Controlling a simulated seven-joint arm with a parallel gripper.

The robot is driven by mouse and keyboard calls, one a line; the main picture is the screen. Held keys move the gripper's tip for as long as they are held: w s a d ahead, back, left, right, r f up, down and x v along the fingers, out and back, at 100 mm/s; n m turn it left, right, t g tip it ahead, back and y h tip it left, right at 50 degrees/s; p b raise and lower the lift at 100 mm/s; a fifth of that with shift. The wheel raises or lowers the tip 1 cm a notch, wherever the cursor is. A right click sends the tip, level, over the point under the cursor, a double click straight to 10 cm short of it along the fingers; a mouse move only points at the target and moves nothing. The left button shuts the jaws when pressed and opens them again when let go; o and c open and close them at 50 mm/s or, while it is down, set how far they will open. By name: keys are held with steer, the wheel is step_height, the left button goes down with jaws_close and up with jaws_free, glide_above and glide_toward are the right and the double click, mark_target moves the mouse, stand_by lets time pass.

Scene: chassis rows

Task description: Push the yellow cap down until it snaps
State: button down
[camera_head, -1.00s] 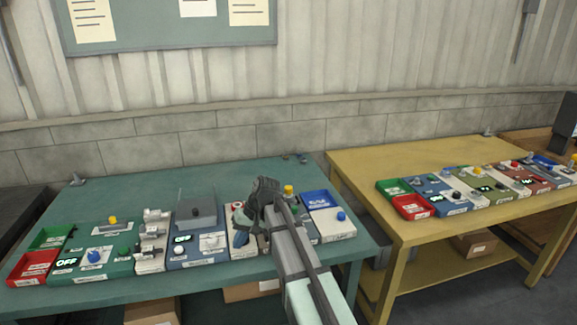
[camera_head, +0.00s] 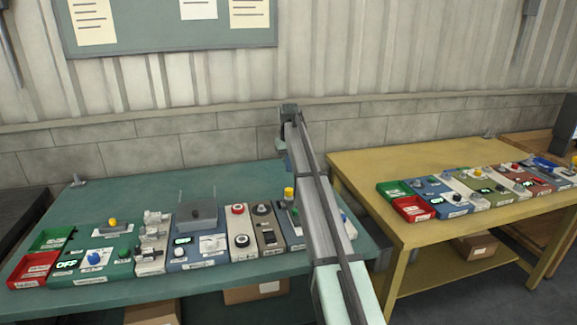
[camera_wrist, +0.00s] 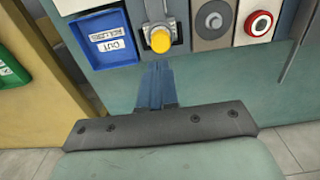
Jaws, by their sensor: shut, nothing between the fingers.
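A yellow cap (camera_head: 289,194) stands upright on a grey-blue module near the right end of the green bench. It also shows in the wrist view (camera_wrist: 160,40), seen from above, on a metal fitting. My gripper (camera_head: 287,163) is raised behind the cap in the head view, partly hidden by my own arm. Its blue fingers (camera_wrist: 157,66) are closed together with nothing between them. In the wrist view their tips lie just below the cap in the picture, and I see no contact. The height gap cannot be told exactly.
A blue tray (camera_wrist: 103,38) marked "CUT ROLLERS" sits beside the cap's module. On its other side are modules with a grey knob (camera_wrist: 213,20) and a red ring button (camera_wrist: 260,22). Another yellow cap (camera_head: 113,222) is at far left. A yellow bench (camera_head: 400,222) stands right.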

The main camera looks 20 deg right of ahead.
mark_target(289, 189)
steer(key=shift+f, duration=3.65)
steer(key=shift+f, duration=0.35)
steer(key=shift+r, duration=0.15)
step_height(289, 189, up, 9)
